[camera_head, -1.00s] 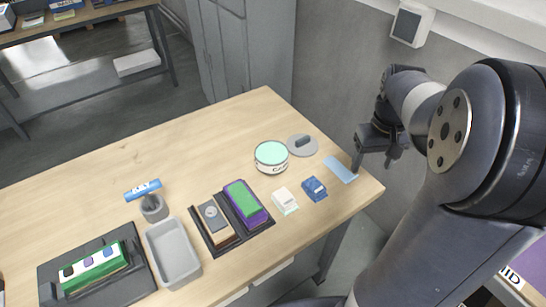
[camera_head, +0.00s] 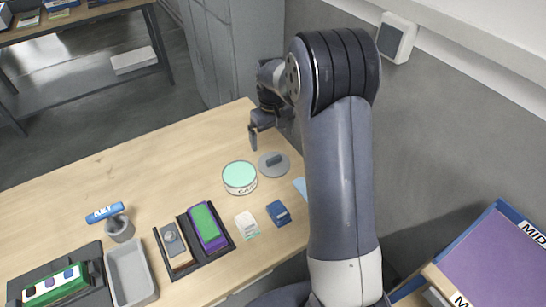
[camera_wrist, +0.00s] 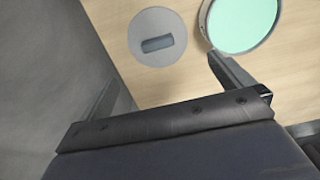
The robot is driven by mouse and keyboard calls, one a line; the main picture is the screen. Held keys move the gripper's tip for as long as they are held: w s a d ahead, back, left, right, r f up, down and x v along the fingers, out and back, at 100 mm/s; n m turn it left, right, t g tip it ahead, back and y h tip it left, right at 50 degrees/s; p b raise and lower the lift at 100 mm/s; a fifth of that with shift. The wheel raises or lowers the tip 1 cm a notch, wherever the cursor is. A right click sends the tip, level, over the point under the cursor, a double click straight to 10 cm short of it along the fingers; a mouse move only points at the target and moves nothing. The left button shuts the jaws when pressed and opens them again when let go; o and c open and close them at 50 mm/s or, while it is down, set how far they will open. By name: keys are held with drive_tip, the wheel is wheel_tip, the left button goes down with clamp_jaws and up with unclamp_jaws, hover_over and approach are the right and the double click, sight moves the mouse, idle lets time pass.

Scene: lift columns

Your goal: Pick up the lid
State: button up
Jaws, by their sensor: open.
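The lid (camera_head: 284,169) is a flat grey disc with a dark bar handle, lying on the wooden table near its back right corner. It also shows in the wrist view (camera_wrist: 170,26), near the top. A round white can (camera_head: 240,179) with a mint-green top stands just left of the lid, and its green top shows in the wrist view (camera_wrist: 243,22). My gripper (camera_head: 268,139) hangs above and behind the lid, apart from it. It is open and empty. In the wrist view, its two fingers show left and right, below the lid.
A white box (camera_head: 247,225) and a blue box (camera_head: 278,213) lie in front of the lid. A light blue flat piece (camera_head: 300,187) is partly hidden by my arm. A dark tray (camera_head: 159,236), a grey bin (camera_head: 152,293) and a grey wall (camera_head: 430,130) are nearby.

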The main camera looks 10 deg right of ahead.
hover_over(274, 158)
drive_tip(key=f, duration=0.4)
drive_tip(key=shift+w+a+f+p, duration=0.15)
drive_tip(key=shift+a+p, duration=0.05)
drive_tip(key=shift+p, duration=0.1)
drive_tip(key=shift+s+d+f+p, duration=0.1)
drive_tip(key=shift+f+p, duration=0.35)
drive_tip(key=shift+f, duration=0.85)
drive_tip(key=shift+s+d+f+p, duration=0.1)
drive_tip(key=shift+f+p, duration=0.35)
drive_tip(key=shift+f, duration=0.8)
drive_tip(key=shift+c, duration=0.4)
drive_tip(key=c, duration=0.5)
drive_tip(key=shift+c, duration=0.2)
